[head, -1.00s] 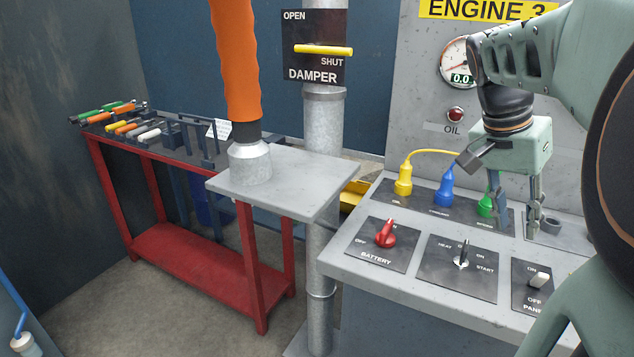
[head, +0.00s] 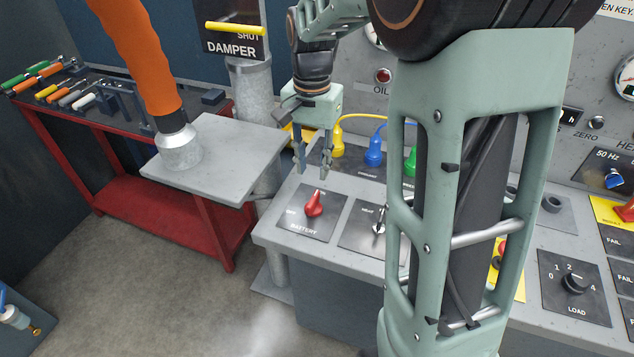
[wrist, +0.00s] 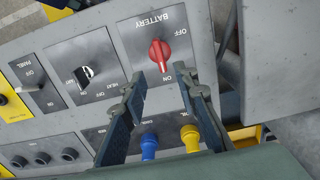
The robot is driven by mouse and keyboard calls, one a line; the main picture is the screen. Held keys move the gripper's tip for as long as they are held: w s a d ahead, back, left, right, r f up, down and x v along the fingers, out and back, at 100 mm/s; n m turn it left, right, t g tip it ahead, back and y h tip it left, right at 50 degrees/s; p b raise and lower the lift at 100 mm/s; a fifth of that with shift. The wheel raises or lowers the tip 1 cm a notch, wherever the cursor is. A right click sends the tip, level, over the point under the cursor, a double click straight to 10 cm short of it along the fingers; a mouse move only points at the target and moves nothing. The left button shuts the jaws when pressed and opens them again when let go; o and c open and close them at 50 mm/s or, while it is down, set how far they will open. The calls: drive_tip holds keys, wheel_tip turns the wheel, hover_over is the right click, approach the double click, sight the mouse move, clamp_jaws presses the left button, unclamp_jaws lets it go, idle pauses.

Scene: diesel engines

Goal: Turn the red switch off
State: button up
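The red switch (head: 314,204) is a rotary knob on the black BATTERY plate (head: 299,229), near the left front of the grey console. In the wrist view the red switch (wrist: 160,52) shows upside down, and its narrow end points towards the ON mark, away from OFF. My gripper (head: 312,173) hangs just above and behind the switch in the head view, fingers pointing down. In the wrist view my gripper (wrist: 158,80) is open and empty, with the switch seen beyond the gap between the fingertips. No contact shows.
A black-and-silver start switch (head: 379,226) is right of the battery plate. Yellow (head: 337,143), blue (head: 373,152) and green (head: 411,161) plugs stand behind with cables. A grey shelf (head: 226,150) with an orange hose (head: 138,60) lies left. My arm hides part of the console.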

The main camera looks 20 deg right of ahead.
sight(313, 198)
wheel_tip(313, 198, down, 10)
drive_tip(key=shift+f, duration=0.2)
drive_tip(key=shift+c, duration=0.5)
clamp_jaws()
